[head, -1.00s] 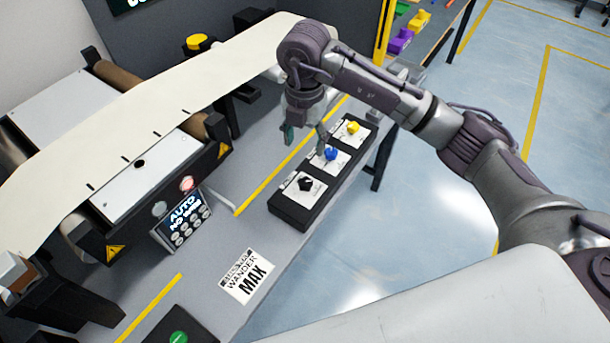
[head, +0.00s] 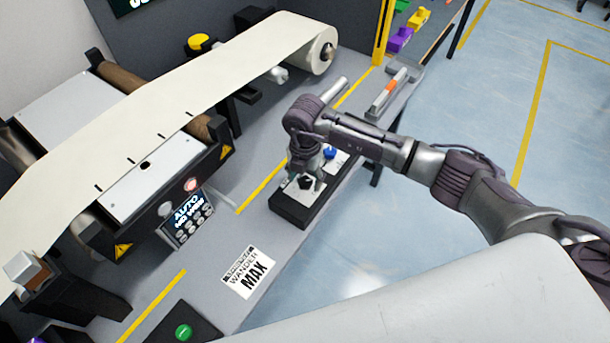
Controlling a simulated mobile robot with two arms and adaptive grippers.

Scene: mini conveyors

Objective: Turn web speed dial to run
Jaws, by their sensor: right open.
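A black control box (head: 290,217) with white label plates carries a row of dials at the edge of the grey bench. The black dial (head: 306,183) is on the nearest plate, and the blue dial (head: 330,153) is behind it. The label text is too small to read, so I cannot tell which dial is for web speed. My right gripper (head: 304,181) points down over the black dial, open, with its fingers on either side of it. Whether they touch it is unclear. My right arm hides the far plate. My left gripper is out of view.
A paper web (head: 215,85) runs from a roll (head: 322,52) over the machine at left. A display panel (head: 187,215) reading AUTO stands left of the box. A green button (head: 183,332) is at the bottom. The bench around the printed label (head: 249,272) is clear.

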